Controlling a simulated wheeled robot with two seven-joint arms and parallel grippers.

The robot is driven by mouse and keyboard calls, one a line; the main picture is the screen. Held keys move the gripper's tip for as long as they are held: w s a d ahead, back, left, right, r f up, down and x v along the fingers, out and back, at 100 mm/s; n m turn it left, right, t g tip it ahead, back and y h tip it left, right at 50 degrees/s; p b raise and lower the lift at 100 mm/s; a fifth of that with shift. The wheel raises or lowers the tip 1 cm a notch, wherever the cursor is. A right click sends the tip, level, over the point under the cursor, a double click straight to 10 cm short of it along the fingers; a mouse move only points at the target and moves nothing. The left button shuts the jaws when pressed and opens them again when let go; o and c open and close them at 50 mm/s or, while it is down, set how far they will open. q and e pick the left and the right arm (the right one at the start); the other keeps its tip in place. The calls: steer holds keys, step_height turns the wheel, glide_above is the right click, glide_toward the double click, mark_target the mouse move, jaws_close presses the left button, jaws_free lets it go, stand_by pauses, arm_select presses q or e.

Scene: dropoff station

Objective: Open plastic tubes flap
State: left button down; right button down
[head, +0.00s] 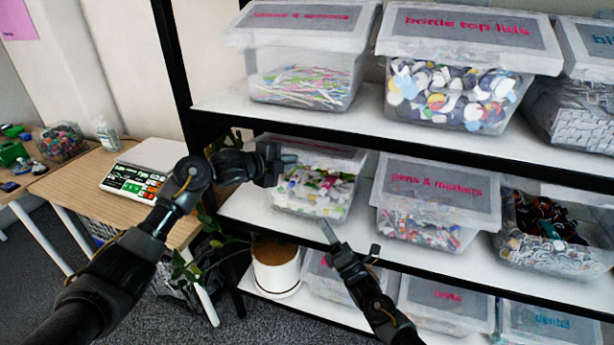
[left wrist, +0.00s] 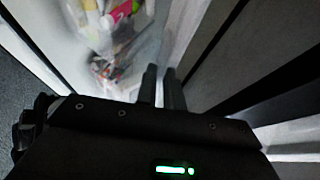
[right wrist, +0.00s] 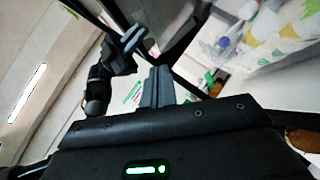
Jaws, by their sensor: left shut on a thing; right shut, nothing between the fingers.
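The left bin on the middle shelf is clear plastic and holds mixed white, green and pink pieces (head: 318,193). Its pale flap (head: 338,152) shows behind my left gripper, and its label is hidden. My left gripper (head: 288,160) is at the flap's front left part, shut on its edge; the exact contact is hard to see. In the left wrist view its fingers (left wrist: 162,86) are close together beside the bin's blurred contents (left wrist: 118,30). My right gripper (head: 327,230) is shut and empty, below and in front of the bin; its fingers (right wrist: 158,86) touch in the right wrist view.
A pens & markers bin (head: 430,215) stands to the right on the same shelf (head: 262,213). Bins of spoons (head: 305,80) and bottle top lids (head: 455,95) stand on the shelf above. A black post (head: 175,60) and a potted plant (head: 277,270) are near my left arm.

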arm_select(q)
steer(key=shift+r, duration=0.15)
arm_select(e)
steer(key=w+a+r+n, duration=0.1)
steer(key=w+a+r, duration=0.1)
steer(key=w+r, duration=0.2)
steer(key=w+a+r+n+y, duration=0.1)
steer(key=w+a+r, duration=0.2)
steer(key=r, duration=0.5)
steer(key=shift+w+a+y, duration=0.25)
steer(key=shift+w+y, duration=0.05)
steer(key=shift+w, duration=0.4)
